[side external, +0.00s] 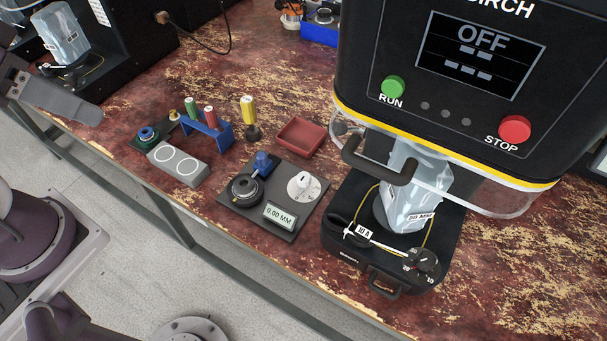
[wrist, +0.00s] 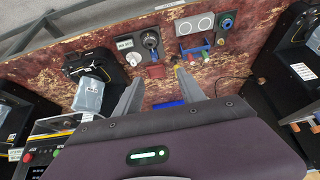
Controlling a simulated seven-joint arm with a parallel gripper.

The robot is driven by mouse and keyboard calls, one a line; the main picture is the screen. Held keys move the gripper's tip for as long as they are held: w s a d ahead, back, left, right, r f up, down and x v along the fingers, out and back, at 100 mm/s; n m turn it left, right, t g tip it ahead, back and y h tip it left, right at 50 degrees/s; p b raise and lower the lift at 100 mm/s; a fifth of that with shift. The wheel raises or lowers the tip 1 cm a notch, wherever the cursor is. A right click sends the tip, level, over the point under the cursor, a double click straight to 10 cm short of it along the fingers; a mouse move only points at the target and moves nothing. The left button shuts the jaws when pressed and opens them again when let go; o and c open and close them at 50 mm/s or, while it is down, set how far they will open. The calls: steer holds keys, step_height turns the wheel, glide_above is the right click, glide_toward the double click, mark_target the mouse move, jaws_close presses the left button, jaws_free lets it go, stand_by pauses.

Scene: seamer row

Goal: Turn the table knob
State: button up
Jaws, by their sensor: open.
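The seamer's black base (side external: 345,255) carries a black knob (side external: 425,262) with numbers around it at its front right corner, and a pointer near a "10" label. A clear wrapped can (side external: 412,190) stands on this base, under the black machine head. The base also shows in the wrist view (wrist: 92,62), at left, where the knob is too small to make out. My gripper (wrist: 158,82) is open and empty, with its two grey fingers apart above the bench. A grey finger (side external: 62,100) shows at the upper left in the side view, well away from the knob.
A gauge plate (side external: 290,232) with a white knob (side external: 303,186), black dial and "0.00 MM" display lies left of the base. A red tray (side external: 300,137), grey two-circle block (side external: 178,163) and blue tool rack (side external: 208,130) are nearby. The machine screen (side external: 480,52) reads OFF.

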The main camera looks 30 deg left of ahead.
steer(key=w+d+f+m+g, duration=0.1)
steer(key=w+m, duration=0.3)
steer(key=w, duration=0.5)
steer(key=m+g+h, duration=0.3)
steer(key=m, duration=0.6)
glide_above(304, 177)
steer(key=s+a, duration=0.2)
steer(key=a, duration=0.4)
step_height(304, 177, down, 21)
steer(key=d+f, duration=0.1)
steer(key=f, duration=0.3)
steer(key=w+d+f+m+h, duration=0.1)
steer(key=d+f, duration=0.1)
steer(key=f, duration=0.3)
steer(key=w+d+f+m, duration=0.1)
steer(key=d+f, duration=0.1)
steer(key=f, duration=0.3)
steer(key=shift+d+f, duration=0.15)
steer(key=shift+f, duration=0.05)
jaws_close()
